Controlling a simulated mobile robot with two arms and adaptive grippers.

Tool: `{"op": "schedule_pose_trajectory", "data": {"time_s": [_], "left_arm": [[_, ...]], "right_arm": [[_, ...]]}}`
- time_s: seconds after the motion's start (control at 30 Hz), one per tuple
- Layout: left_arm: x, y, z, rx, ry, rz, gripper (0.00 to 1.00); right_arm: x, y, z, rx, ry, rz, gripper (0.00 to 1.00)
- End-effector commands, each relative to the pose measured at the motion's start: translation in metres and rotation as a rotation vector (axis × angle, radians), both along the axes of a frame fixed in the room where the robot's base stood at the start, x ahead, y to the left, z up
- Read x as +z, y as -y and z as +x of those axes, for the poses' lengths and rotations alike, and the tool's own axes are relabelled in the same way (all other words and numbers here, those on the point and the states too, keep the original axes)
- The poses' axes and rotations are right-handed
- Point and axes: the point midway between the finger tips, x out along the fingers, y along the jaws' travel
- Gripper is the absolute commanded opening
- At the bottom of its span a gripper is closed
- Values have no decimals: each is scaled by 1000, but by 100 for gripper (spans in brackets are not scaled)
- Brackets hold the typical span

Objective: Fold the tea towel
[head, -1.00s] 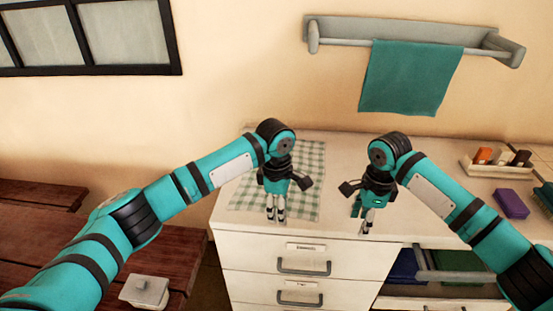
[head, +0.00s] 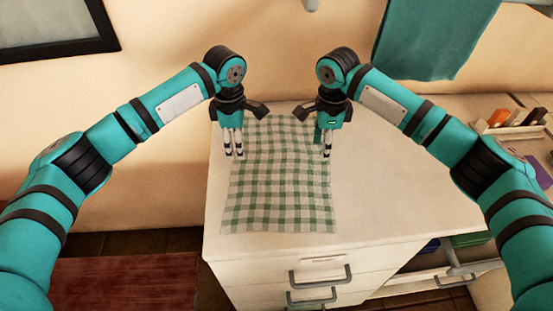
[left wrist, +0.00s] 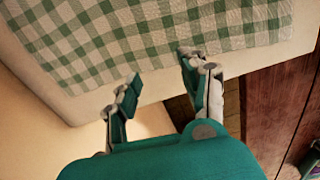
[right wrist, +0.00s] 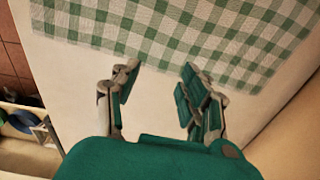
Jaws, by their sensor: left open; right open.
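The tea towel (head: 280,190) is a green and white checked cloth lying flat on the white counter. It also shows in the left wrist view (left wrist: 150,35) and the right wrist view (right wrist: 170,30). My left gripper (head: 234,156) is open and empty over the towel's left edge, toward its far half. In its wrist view the fingers (left wrist: 160,75) point at that edge. My right gripper (head: 322,156) is open and empty over the towel's right edge, level with the left one. Its fingers (right wrist: 160,75) show apart beside that edge. The towel's far corners are partly hidden.
The counter (head: 400,190) is bare right of the towel. A caddy (head: 510,125) with small bottles stands farther right. A teal towel (head: 435,35) hangs on the wall behind. Drawers with handles (head: 320,278) are below. A wooden surface (head: 125,280) lies lower left.

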Motion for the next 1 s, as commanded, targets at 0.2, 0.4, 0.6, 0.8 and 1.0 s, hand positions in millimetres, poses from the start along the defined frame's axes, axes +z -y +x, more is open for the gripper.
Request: {"op": "schedule_pose_trajectory", "data": {"time_s": [0.2, 0.4, 0.6, 0.8, 1.0], "left_arm": [[-36, -1, 0, 2, -3, 2, 44], [-54, -1, 0, 2, -1, 1, 44], [-57, -1, 0, 2, 0, 0, 44], [-59, -1, 0, 2, 0, 0, 44], [-60, -1, 0, 1, -1, 1, 36]], "right_arm": [[-35, 0, 0, 0, -1, -1, 44], [-54, 0, 0, -1, 0, 0, 44], [-57, 0, 0, 0, 1, 1, 44], [-58, 0, 0, 0, 1, 1, 44], [-59, 0, 0, 0, 1, 1, 36]]}}
